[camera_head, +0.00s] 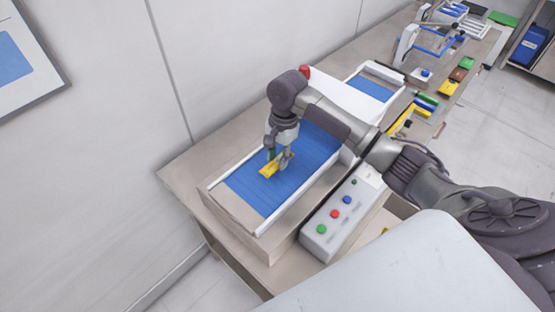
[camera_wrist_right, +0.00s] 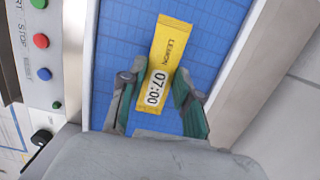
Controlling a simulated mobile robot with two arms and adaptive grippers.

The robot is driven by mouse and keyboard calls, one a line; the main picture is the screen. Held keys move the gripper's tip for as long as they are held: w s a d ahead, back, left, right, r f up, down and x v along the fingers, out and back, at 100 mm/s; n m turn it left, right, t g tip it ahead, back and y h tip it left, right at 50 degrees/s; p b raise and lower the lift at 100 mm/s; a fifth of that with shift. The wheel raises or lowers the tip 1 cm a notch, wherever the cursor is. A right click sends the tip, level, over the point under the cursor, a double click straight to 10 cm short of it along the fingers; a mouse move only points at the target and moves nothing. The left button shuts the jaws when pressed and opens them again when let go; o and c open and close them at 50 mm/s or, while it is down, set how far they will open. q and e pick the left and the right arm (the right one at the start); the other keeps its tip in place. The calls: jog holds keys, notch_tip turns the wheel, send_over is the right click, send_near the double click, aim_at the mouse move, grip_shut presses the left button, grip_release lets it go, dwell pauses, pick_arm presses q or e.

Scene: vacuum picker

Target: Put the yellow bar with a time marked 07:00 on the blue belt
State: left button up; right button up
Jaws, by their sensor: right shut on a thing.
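The yellow bar (camera_head: 268,170) is over the near part of the blue belt (camera_head: 303,172) in the head view. In the right wrist view, the bar (camera_wrist_right: 170,45) shows the word LEMON and 07:00 on a white patch, with the blue belt (camera_wrist_right: 118,40) behind it. My right gripper (camera_head: 279,160) points down and is shut on the bar. Its fingers (camera_wrist_right: 156,88) sit on either side of the marked end. I cannot tell whether the bar touches the belt or hangs just above it. My left gripper is not in view.
A control box (camera_head: 340,217) with green, red and blue buttons stands beside the belt. White rails (camera_head: 235,168) edge the belt. Several coloured bars, one of them green (camera_head: 427,98), lie farther along the table (camera_head: 183,171). A wall stands at left.

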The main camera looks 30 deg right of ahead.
notch_tip(320, 180, down, 3)
jog(key=shift+r, duration=0.2)
jog(key=o, duration=1.1)
jog(key=shift+f, duration=0.1)
jog(key=shift+c, duration=0.2)
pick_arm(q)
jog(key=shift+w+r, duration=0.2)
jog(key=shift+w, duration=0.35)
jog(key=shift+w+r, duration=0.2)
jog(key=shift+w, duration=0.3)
pick_arm(e)
jog(key=shift+w+r, duration=0.15)
jog(key=shift+r, duration=0.45)
jog(key=r+b, duration=0.1)
jog(key=r, duration=0.2)
jog(key=d+r+b, duration=0.1)
jog(key=r, duration=0.5)
jog(key=shift+w+d+r+b, duration=0.2)
jog(key=shift+d+r+b, duration=0.1)
jog(key=shift+b, duration=0.1)
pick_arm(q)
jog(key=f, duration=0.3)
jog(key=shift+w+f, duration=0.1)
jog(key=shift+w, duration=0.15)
pick_arm(e)
jog(key=shift+r, duration=0.7)
